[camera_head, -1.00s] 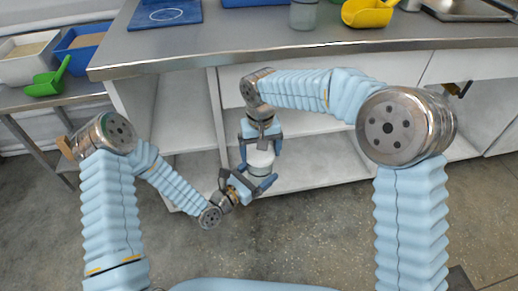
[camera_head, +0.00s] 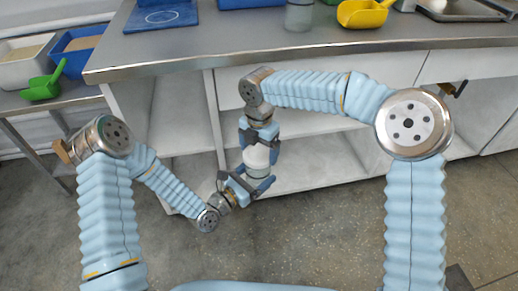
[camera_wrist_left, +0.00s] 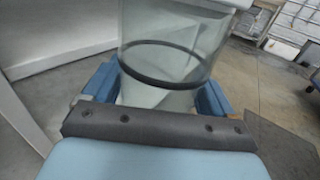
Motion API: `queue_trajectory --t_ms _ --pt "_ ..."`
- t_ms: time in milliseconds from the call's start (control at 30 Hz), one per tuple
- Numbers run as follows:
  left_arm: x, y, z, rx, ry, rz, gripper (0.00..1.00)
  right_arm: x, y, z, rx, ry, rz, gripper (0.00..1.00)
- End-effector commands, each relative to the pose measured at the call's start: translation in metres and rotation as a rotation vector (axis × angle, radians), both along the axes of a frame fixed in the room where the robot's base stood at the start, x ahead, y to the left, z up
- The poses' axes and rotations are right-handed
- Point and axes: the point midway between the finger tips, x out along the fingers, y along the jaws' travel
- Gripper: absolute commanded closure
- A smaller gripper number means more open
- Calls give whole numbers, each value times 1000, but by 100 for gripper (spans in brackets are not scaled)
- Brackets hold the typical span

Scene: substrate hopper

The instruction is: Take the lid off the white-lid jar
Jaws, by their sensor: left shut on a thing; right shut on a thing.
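The white-lid jar (camera_head: 257,172) is held in the air in front of the counter. In the left wrist view its clear body (camera_wrist_left: 150,75) has a dark ring around it. The white lid (camera_head: 258,157) is at its top; whether it is seated or raised is too small to tell. My left gripper (camera_head: 255,185) is shut on the jar body from below, with its blue fingers on both sides. My right gripper (camera_head: 259,148) points down from above and is shut on the lid, its fingers partly hiding it.
The grey counter (camera_head: 320,48) holds a yellow scoop (camera_head: 363,14), a grey-green jar (camera_head: 299,16) and a blue board (camera_head: 162,14). A green scoop (camera_head: 43,86) lies on the side table at left. Open white shelves (camera_head: 180,110) stand behind the jar.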

Motion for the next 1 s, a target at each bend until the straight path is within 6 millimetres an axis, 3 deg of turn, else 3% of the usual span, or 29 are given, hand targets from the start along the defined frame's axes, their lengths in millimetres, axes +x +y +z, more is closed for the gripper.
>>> queue_trajectory --t_ms 533,1000 --pt "1 1 1 -1 -2 3 99 0 0 2 0 0 0 47" --pt "1 1 1 -1 -2 3 99 0 0 18 1 0 -1 47"
